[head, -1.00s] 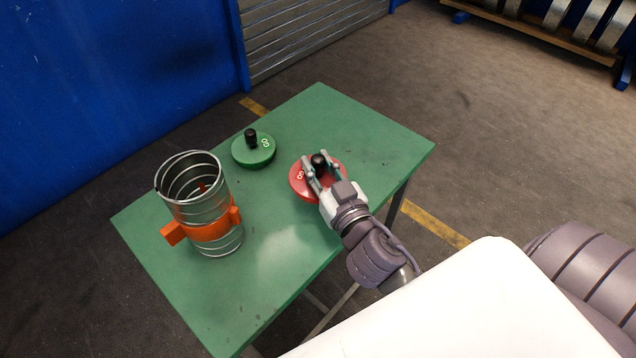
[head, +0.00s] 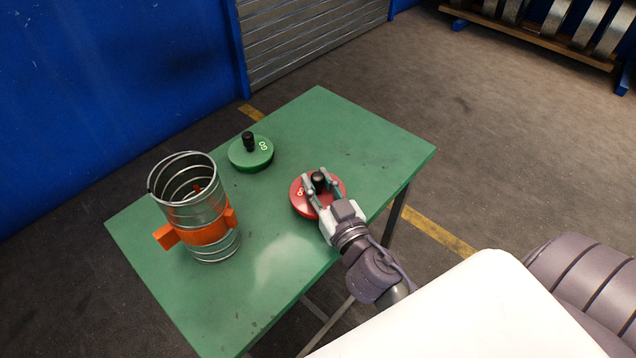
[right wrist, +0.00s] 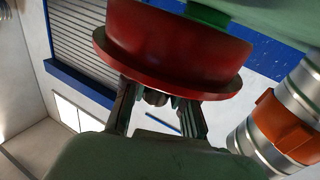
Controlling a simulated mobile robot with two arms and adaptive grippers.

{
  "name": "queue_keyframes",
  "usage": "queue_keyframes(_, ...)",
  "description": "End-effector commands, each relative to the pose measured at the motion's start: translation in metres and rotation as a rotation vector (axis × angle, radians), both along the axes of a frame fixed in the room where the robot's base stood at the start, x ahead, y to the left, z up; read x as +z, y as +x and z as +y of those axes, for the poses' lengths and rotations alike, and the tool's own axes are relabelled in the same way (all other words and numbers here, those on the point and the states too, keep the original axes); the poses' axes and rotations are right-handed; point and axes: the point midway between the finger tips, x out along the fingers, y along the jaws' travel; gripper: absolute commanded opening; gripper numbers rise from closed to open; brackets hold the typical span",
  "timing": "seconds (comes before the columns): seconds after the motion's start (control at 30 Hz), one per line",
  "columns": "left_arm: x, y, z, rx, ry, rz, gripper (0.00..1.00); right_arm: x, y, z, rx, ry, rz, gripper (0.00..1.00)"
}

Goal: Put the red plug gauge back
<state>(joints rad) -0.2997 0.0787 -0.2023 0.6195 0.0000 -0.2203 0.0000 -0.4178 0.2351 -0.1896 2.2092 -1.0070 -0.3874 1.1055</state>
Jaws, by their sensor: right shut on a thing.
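The red plug gauge (head: 304,203) is a thick disc with pale marking and a black knob (head: 318,179). My right gripper (head: 320,182) is shut on that knob, with one finger on each side. The disc looks about level over the near right part of the table; I cannot tell whether it touches the top. In the right wrist view the red gauge (right wrist: 175,45) fills the upper middle, with the fingers (right wrist: 157,100) at its knob. A green plug gauge (head: 251,156) with a black knob stands further back to the left. My left gripper is not in view.
A spiral metal duct (head: 212,245) stands upright in an orange holder (head: 166,236) at the table's left; it also shows in the right wrist view (right wrist: 303,95). The green table (head: 345,120) is bare at the back right and front. A blue wall is behind.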

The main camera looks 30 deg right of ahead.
Motion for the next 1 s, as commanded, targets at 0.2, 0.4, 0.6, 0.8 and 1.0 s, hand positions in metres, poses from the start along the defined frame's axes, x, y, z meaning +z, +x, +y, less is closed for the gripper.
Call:
queue_keyframes(0.2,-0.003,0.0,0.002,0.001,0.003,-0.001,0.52,-0.011,-0.001,0.001,0.001,0.007,0.02,0.35)
queue_keyframes(0.4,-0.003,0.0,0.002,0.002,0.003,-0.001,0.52,-0.013,-0.002,0.001,0.001,0.01,0.022,0.51)
queue_keyframes(0.6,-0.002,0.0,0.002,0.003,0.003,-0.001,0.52,-0.013,-0.002,0.002,0.002,0.012,0.023,0.51)
queue_keyframes(0.8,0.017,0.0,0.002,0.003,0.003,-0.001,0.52,0.006,-0.003,0.002,0.005,0.01,0.022,0.51)
queue_keyframes(1.0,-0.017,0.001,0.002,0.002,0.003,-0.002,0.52,-0.006,-0.052,0.004,0.0,0.013,0.021,0.51)
